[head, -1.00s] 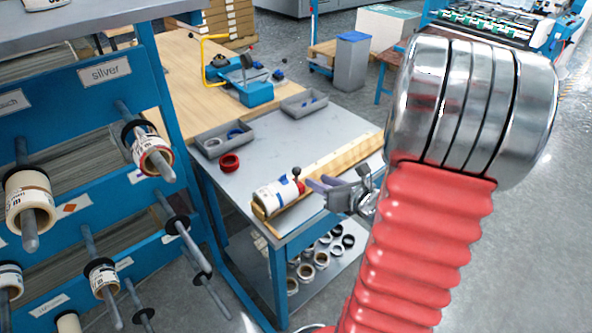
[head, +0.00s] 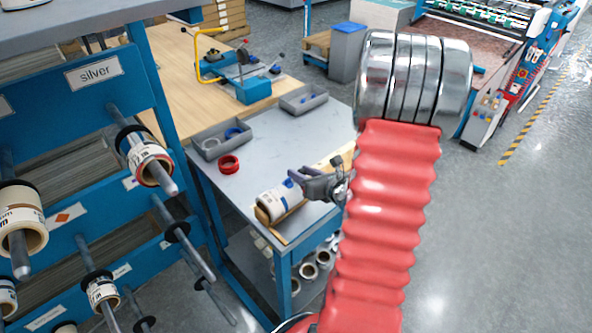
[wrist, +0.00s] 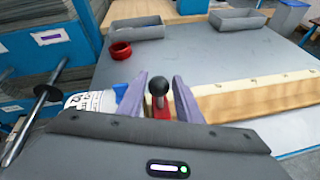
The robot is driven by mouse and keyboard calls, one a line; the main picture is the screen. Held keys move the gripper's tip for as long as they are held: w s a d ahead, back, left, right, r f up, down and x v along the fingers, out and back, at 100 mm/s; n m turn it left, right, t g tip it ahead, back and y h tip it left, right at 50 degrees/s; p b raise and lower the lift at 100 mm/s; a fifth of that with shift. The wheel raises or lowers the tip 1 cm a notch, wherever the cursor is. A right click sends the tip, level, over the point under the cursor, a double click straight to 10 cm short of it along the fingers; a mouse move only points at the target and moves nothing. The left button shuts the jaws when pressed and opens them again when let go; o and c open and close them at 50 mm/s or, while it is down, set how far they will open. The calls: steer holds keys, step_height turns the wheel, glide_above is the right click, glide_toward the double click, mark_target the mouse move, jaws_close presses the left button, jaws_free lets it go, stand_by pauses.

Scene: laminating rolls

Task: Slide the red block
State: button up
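The red block (wrist: 161,110) with a round black knob (wrist: 158,87) on top stands at the wooden rail, just right of the white roll. My gripper (wrist: 160,82) is open, with one purple finger on each side of the knob and block in the wrist view. Gaps show between the fingers and the knob. In the head view my gripper (head: 294,178) is over the rail and hides the block. The white roll (head: 278,199) lies at the left end of the wooden rail (head: 338,158); it also shows in the wrist view (wrist: 92,101), partly covered by my gripper body.
A red ring (head: 229,164) lies on the grey table (head: 258,143) beside a grey tray (head: 207,148). Another tray (head: 303,100) stands further back. A blue rack with rolls on rods (head: 100,78) stands at left. The table behind the rail is mostly clear.

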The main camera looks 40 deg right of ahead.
steer(key=shift+w, duration=0.1)
steer(key=shift+c, duration=0.5)
jaws_close()
steer(key=shift+d, duration=0.1)
